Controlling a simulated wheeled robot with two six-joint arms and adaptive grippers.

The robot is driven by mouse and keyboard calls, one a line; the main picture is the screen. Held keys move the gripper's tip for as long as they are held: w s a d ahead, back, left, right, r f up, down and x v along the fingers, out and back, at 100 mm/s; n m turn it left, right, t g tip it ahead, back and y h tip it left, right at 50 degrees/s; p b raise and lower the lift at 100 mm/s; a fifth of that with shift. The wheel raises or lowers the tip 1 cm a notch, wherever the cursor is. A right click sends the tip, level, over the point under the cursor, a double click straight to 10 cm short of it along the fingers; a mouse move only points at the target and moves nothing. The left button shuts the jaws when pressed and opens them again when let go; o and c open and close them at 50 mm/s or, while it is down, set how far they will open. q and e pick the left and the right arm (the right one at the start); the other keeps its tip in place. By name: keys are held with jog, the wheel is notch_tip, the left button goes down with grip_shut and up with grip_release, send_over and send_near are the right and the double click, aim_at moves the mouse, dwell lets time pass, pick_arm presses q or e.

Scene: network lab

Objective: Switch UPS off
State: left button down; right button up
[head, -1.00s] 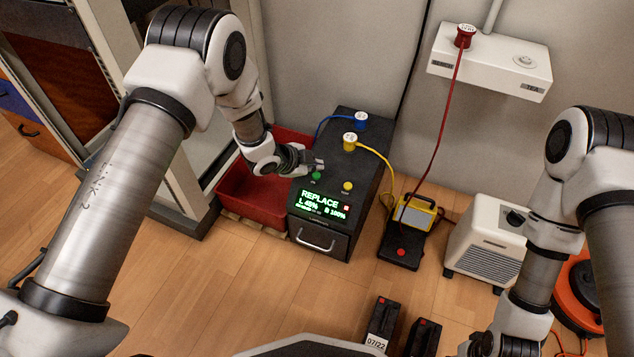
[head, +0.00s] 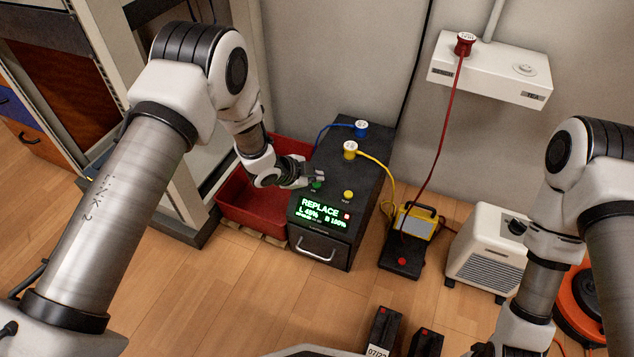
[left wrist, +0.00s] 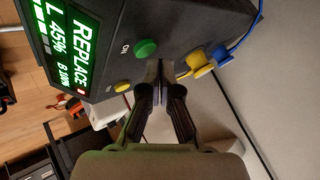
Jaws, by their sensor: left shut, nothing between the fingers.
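The UPS (head: 367,179) is a dark box on the floor against the wall. Its lit green screen (head: 321,213) reads REPLACE, with L 45% and B 100%. A green button (head: 317,186) and a yellow button (head: 348,195) sit on the panel above the screen. My left gripper (head: 318,176) is shut and empty, just above and behind the green button. In the left wrist view the closed fingertips (left wrist: 160,72) are close beside the green button (left wrist: 146,48), which is marked ON; the yellow button (left wrist: 122,87) is to the lower left. Whether the fingers touch the panel cannot be told.
Blue (head: 361,128) and yellow (head: 350,150) plugs stand on the UPS top. A red bin (head: 255,210) is left of it. A yellow device (head: 417,221) and a white heater (head: 487,250) stand to the right. Battery packs (head: 383,330) lie in front; open floor lies between.

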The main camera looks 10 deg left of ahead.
aim_at(315, 184)
pick_arm(q)
jog(key=shift+f, duration=0.1)
dwell(0.4)
jog(key=shift+f, duration=0.45)
dwell(0.3)
jog(key=shift+r+p, duration=0.45)
jog(key=shift+r, duration=0.1)
notch_tip(315, 184, up, 6)
jog(key=p, duration=0.5)
jog(key=shift+r, duration=0.15)
